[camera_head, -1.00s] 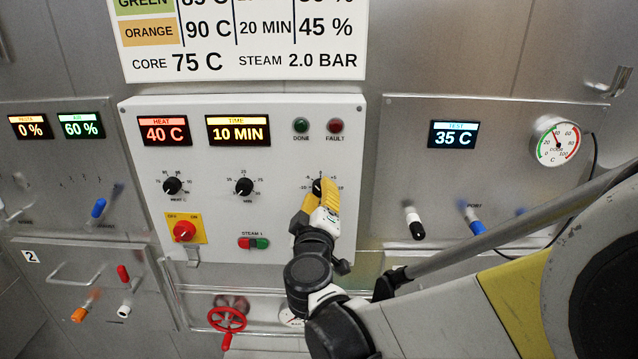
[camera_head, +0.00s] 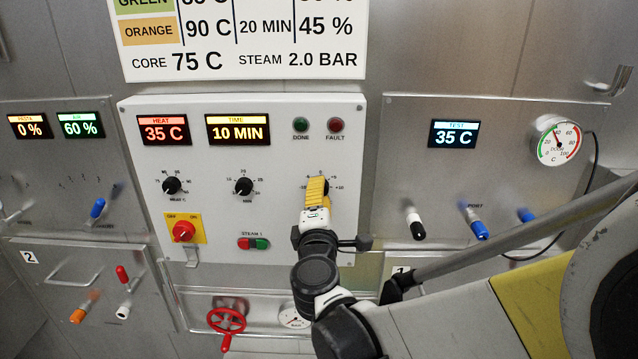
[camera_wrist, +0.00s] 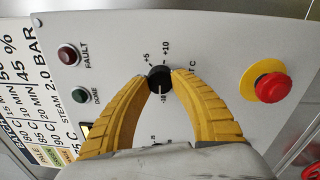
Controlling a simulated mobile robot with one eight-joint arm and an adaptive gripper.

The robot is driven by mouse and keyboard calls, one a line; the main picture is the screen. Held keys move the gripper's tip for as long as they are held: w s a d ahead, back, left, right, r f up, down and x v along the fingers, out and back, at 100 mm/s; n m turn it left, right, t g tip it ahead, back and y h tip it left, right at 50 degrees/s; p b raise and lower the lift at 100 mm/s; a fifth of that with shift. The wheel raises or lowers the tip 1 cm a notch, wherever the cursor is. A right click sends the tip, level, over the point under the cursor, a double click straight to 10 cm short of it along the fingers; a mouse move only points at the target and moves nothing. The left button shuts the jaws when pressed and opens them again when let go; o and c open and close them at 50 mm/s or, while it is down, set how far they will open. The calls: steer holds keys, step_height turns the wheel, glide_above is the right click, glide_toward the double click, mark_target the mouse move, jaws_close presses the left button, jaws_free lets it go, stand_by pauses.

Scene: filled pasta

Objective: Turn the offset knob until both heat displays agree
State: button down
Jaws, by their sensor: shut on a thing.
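The heat display (camera_head: 163,130) on the white control panel reads 35 C in orange. The test display (camera_head: 454,134) on the steel panel to its right reads 35 C in white. My gripper (camera_head: 317,183) is at the offset knob on the right part of the white panel and mostly hides it in the head view. In the wrist view the black offset knob (camera_wrist: 159,79) sits between the yellow fingertips of my gripper (camera_wrist: 159,78), which are shut on its sides. The knob's scale shows marks such as +5 and +10 around it.
The time display (camera_head: 238,130) reads 10 MIN. Two other black knobs, a red switch (camera_head: 184,231) on a yellow plate and the steam buttons (camera_head: 254,244) are left of my gripper. A red emergency-type button (camera_wrist: 271,87) shows in the wrist view. A round dial (camera_head: 557,141) is at right.

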steer(key=shift+n, duration=0.9)
steer(key=c, duration=1)
jaws_free()
steer(key=shift+s, duration=0.1)
steer(key=s, duration=1.1)
steer(key=shift+s+a+f, duration=0.15)
steer(key=shift+s+f, duration=0.15)
steer(key=shift+s, duration=0.1)
